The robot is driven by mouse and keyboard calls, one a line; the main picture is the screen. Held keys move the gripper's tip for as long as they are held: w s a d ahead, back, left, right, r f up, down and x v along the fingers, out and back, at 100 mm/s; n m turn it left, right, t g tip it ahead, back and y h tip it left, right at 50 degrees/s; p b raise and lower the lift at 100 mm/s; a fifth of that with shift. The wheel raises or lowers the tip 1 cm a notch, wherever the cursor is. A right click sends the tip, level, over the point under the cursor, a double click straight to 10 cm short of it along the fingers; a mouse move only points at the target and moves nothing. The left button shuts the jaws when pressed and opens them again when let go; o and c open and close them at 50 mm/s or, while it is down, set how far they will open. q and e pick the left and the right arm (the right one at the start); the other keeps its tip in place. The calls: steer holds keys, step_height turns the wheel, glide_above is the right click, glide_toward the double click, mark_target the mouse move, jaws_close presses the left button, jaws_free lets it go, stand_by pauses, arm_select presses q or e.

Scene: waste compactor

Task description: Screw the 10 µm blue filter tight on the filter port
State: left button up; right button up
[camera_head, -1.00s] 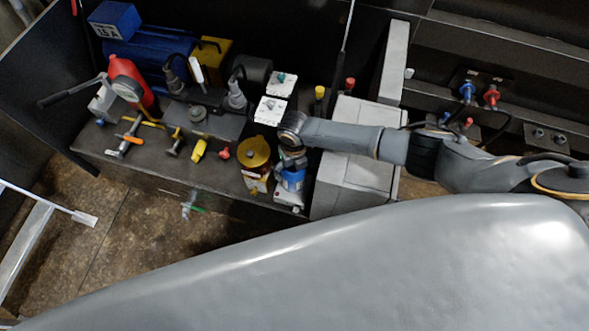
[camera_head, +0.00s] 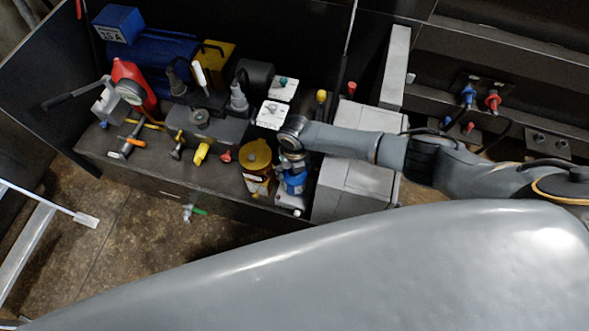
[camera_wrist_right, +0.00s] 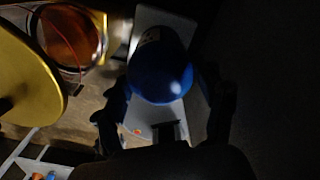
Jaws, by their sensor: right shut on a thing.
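The blue filter (camera_head: 294,182) is at the front right of the dark shelf, under my right wrist. In the right wrist view the blue filter (camera_wrist_right: 160,68) shows as a rounded blue body with a pale label, between the two dark fingers. My right gripper (camera_head: 293,168) is shut on it from above; in the right wrist view its fingers (camera_wrist_right: 165,112) lie on either side of the filter. A light grey plate or bracket (camera_wrist_right: 170,128) is behind and below the filter. The filter port and its thread are hidden, so I cannot tell how the filter sits on it. My left gripper is out of view.
A yellow-topped canister (camera_head: 256,155) stands close left of the blue filter. A grey box (camera_head: 350,185) is close on the right. Several tools and fittings, a red bottle (camera_head: 130,75) and a blue motor (camera_head: 160,60) crowd the shelf's left and back.

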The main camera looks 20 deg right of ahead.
steer(key=m, duration=0.2)
steer(key=shift+a+m, duration=0.3)
steer(key=shift+m, duration=0.1)
